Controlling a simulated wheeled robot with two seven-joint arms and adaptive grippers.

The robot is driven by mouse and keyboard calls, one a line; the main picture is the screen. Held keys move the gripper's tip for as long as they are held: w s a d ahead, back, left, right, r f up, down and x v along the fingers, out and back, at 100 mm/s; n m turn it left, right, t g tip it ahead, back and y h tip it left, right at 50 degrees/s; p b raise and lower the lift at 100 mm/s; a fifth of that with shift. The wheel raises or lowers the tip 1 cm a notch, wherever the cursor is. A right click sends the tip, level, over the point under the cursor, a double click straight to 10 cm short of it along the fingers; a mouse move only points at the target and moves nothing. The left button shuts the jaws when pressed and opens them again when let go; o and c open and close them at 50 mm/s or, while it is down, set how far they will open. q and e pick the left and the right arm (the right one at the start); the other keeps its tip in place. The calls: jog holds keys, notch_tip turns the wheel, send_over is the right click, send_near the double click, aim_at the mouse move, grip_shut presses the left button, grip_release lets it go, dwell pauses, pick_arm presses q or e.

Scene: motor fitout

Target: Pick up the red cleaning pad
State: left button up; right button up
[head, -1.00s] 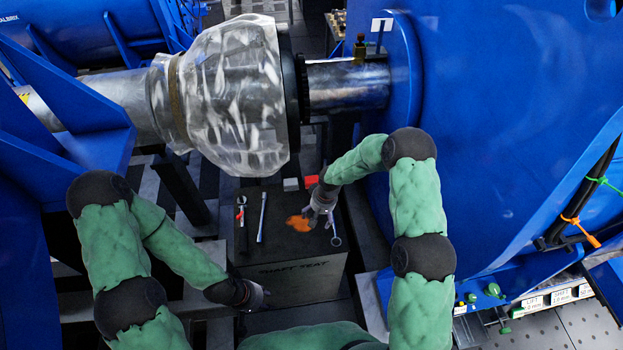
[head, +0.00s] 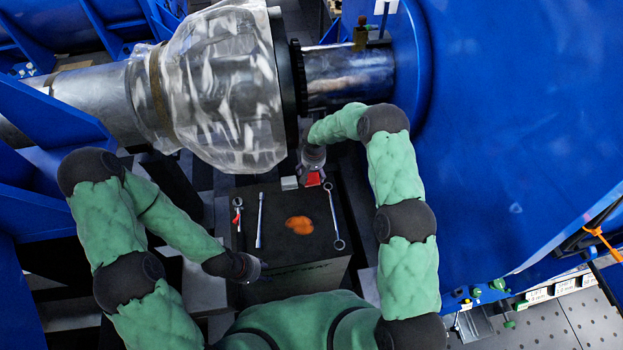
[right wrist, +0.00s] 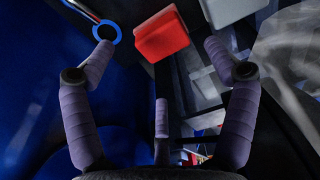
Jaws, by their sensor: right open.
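The red cleaning pad (head: 313,178) lies at the far edge of the dark box top, partly hidden by my right gripper (head: 313,170) in the head view. In the right wrist view the pad (right wrist: 160,36) is a red block ahead of the fingers, toward the top middle. My right gripper (right wrist: 160,70) is open, its purple-grey fingers spread on both sides of the pad's direction, with nothing between them. My left gripper (head: 255,268) is by the box's front left side; its fingers are too small to tell their state.
The dark box (head: 270,200) carries a red-handled tool (head: 237,212), a steel tool (head: 260,220), an orange patch (head: 299,225) and a ring wrench (head: 335,222). A pale block (head: 289,183) sits left of the pad. The wrapped shaft (head: 220,90) and blue housing (head: 500,120) stand close by.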

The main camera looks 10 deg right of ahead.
aim_at(312, 177)
jog(key=shift+w+a+f, duration=0.1)
jog(key=shift+w+f, duration=0.1)
jog(key=shift+f, duration=1.3)
jog(key=shift+w+f, duration=0.15)
jog(key=shift+f, duration=1.3)
jog(key=c, duration=1.5)
